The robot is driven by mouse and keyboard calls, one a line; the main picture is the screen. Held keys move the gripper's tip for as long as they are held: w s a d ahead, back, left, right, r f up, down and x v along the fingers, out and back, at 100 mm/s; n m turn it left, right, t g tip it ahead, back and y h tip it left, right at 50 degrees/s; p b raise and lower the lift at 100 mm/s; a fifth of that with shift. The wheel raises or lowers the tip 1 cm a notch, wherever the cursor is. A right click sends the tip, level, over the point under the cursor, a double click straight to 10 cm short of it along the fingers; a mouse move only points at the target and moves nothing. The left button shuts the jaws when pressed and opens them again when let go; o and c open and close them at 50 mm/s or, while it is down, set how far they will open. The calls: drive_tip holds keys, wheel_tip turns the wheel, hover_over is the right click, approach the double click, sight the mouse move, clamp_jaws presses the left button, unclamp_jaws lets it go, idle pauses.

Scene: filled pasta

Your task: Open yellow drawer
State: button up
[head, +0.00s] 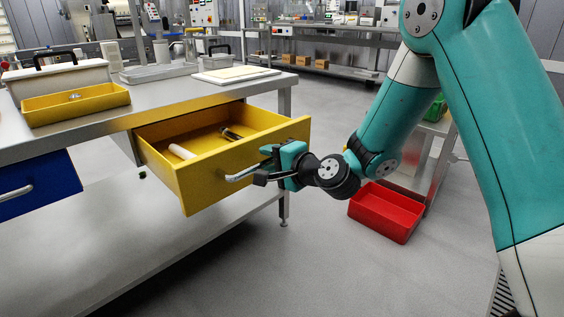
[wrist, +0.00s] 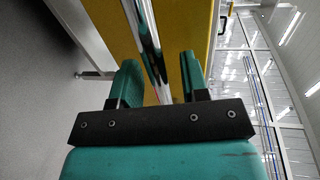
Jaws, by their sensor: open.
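The yellow drawer (head: 215,168) is pulled well out from under the steel table in the head view. Inside it lie a white cylinder and a dark object. Its metal bar handle (head: 241,174) is on the front panel. My gripper (head: 264,165) is at the handle, in front of the panel. In the wrist view the handle (wrist: 147,40) runs between the two spread teal fingers of my gripper (wrist: 160,82), with the yellow front (wrist: 115,25) behind it. The fingers are open, with gaps visible beside the bar.
A blue drawer (head: 38,183) is at the left under the table (head: 170,95). A yellow tray (head: 75,104) and a white board stand on top. A red bin (head: 386,212) is on the floor to the right of my gripper. Floor in front is clear.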

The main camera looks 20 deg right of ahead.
drive_tip(key=b+v, duration=1.5)
drive_tip(key=v, duration=0.2)
drive_tip(key=shift+b, duration=0.35)
drive_tip(key=shift+s, duration=0.15)
